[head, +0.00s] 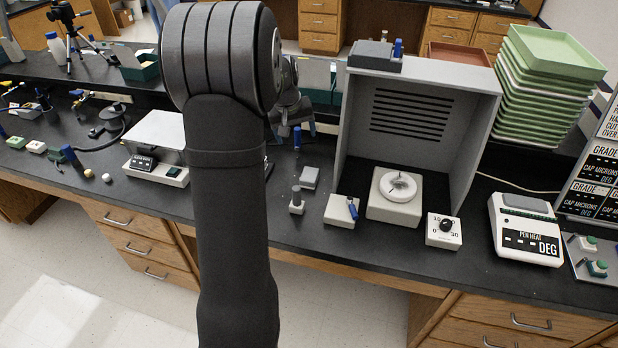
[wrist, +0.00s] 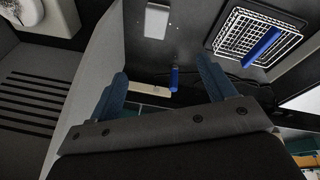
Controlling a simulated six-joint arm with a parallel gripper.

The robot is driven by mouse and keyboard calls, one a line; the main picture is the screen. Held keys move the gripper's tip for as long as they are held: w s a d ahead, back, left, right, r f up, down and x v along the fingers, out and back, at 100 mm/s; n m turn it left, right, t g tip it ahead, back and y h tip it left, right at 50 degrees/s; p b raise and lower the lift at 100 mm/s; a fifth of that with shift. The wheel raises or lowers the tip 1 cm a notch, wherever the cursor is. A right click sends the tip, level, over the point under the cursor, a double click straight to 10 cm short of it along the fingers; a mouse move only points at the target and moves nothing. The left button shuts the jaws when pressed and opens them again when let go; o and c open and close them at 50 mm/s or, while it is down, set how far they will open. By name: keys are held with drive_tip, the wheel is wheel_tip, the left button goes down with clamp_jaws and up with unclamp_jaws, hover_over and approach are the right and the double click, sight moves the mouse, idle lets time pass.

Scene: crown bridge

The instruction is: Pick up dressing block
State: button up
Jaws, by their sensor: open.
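The likely dressing block is a plain light grey block (head: 309,178) lying on the black bench, left of the grey hood. It also shows as a grey block (wrist: 157,21) at the top middle of the wrist view. My gripper (wrist: 162,66) is open, its two blue fingers spread apart with nothing held between them. In the wrist view the block appears beyond the fingertips, apart from them.
A grey vented hood (head: 485,115) stands right of the block; its wall (wrist: 92,85) is close by the left finger. A small post on a pale base (head: 297,207) is in front of the block. A blue-handled tool (wrist: 174,78) and wire rack (wrist: 232,32) are nearby.

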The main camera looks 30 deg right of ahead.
sight(310, 174)
drive_tip(key=w+d+f+m, duration=0.1)
drive_tip(key=d+f, duration=0.1)
drive_tip(key=f, duration=0.4)
drive_tip(key=d+f+m, duration=0.2)
drive_tip(key=f, duration=0.5)
drive_tip(key=w+d+f+m, duration=0.1)
drive_tip(key=d+f+m, duration=0.1)
drive_tip(key=f, duration=0.5)
drive_tip(key=shift+w, duration=0.35)
drive_tip(key=c, duration=1.1)
